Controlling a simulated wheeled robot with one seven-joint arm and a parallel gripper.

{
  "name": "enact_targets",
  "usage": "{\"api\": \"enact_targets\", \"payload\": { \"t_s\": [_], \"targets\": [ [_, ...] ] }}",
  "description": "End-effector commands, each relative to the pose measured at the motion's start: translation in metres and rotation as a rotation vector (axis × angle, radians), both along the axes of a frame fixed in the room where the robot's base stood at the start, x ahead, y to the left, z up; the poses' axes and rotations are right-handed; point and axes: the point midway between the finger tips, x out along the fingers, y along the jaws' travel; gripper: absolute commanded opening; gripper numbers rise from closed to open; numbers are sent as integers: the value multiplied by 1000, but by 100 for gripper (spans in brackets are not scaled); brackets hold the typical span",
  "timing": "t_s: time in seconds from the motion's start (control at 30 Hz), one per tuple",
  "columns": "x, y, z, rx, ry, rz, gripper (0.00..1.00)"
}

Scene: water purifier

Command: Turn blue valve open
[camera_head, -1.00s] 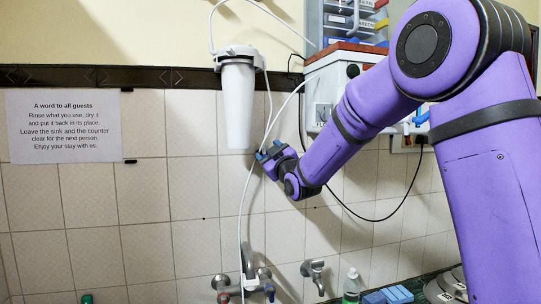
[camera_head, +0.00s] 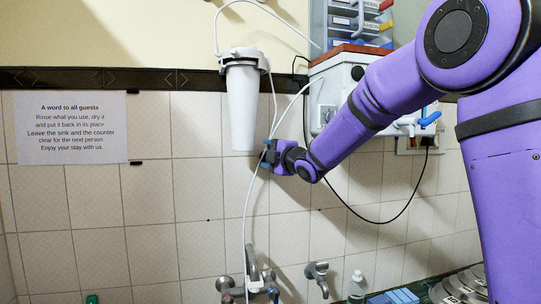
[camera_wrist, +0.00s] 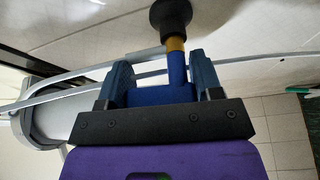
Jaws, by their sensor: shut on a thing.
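The blue valve (camera_wrist: 165,92) is a blue piece with a stem that leads to a brass band and a black round flange at the wall in the wrist view. My gripper (camera_wrist: 152,82) is shut on the blue piece, with one finger on each side of it. In the head view my gripper (camera_head: 268,153) is at the tiled wall, just below and right of the white filter housing (camera_head: 242,105). The valve is mostly hidden there by my fingers.
Thin white tubes (camera_head: 247,210) run past my gripper. The white purifier box (camera_head: 338,88) is to the right, with a blue-levered tap (camera_head: 429,118). Sink taps (camera_head: 262,280) and a bottle (camera_head: 357,284) are below.

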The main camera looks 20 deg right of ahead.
Motion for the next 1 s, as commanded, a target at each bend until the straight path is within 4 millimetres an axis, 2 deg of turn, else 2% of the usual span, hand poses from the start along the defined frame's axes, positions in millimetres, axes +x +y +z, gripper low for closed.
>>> {"api": "enact_targets", "payload": {
  "t_s": [0.3, 0.83, 0.87, 0.93, 0.97, 1.0],
  "targets": [
    [0, 2, -1, -114, 1, 1, 36],
    [0, 3, -2, -136, 2, 1, 36],
    [0, 3, -2, -136, 2, 1, 64],
    [0, 3, -2, -135, 2, 1, 80],
    [0, 3, -2, -135, 2, 1, 85],
    [0, 3, -2, -135, 1, 1, 85]
  ]
}}
